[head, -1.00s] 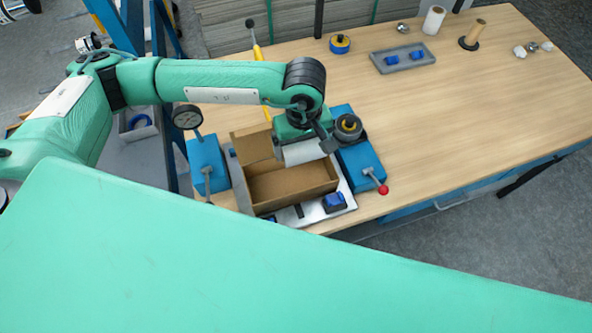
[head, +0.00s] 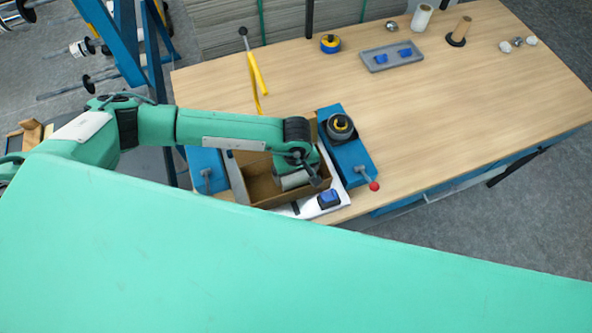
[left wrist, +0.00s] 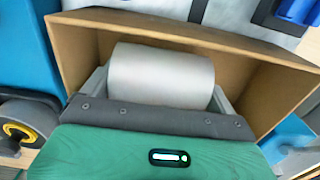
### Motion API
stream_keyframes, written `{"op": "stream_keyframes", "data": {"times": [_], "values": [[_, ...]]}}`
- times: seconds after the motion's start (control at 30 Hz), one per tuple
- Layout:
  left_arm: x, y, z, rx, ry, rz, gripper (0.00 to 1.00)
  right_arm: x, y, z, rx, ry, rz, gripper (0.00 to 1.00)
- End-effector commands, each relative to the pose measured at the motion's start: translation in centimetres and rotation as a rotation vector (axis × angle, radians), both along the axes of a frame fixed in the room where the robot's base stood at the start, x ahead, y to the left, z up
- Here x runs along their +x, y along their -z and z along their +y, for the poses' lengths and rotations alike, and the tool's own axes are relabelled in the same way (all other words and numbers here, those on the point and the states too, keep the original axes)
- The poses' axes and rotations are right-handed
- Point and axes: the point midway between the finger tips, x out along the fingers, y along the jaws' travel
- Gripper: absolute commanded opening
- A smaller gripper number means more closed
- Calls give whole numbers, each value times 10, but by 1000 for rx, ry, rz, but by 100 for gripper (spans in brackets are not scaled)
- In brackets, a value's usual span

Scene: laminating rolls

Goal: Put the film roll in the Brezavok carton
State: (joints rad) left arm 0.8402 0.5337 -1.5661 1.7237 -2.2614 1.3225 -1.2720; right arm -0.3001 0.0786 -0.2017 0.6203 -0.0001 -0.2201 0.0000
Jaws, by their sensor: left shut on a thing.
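The film roll (left wrist: 162,76) is a silvery-grey cylinder lying sideways between the fingers of my left gripper (left wrist: 160,92). In the head view the roll (head: 292,180) shows just under the left gripper (head: 296,172). The left gripper is shut on it. The open brown carton (head: 262,188) stands on the table's near edge; in the left wrist view its cardboard walls (left wrist: 75,48) surround the roll on the visible sides. The roll is inside the carton's opening; whether it touches the bottom is hidden. No name on the carton is readable. My right gripper is not in view.
Blue fixtures stand close on both sides of the carton, the right one (head: 350,160) with a red-knobbed lever (head: 373,186). A grey tray (head: 392,57) lies farther back; the table's middle right is clear.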

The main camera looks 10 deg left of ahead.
Motion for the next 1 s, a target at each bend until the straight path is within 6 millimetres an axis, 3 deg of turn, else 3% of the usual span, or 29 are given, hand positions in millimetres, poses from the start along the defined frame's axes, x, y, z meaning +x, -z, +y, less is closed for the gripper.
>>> {"op": "stream_keyframes", "data": {"times": [0.23,0.27,0.3,0.7,1.0], "values": [[0,4,0,0,0,0,63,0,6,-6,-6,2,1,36],[0,4,0,0,0,0,93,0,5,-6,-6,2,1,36],[0,3,0,0,-1,0,100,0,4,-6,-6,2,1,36],[1,-7,0,0,0,-1,100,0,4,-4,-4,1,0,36],[2,-69,0,0,0,-5,100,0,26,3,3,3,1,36]]}}
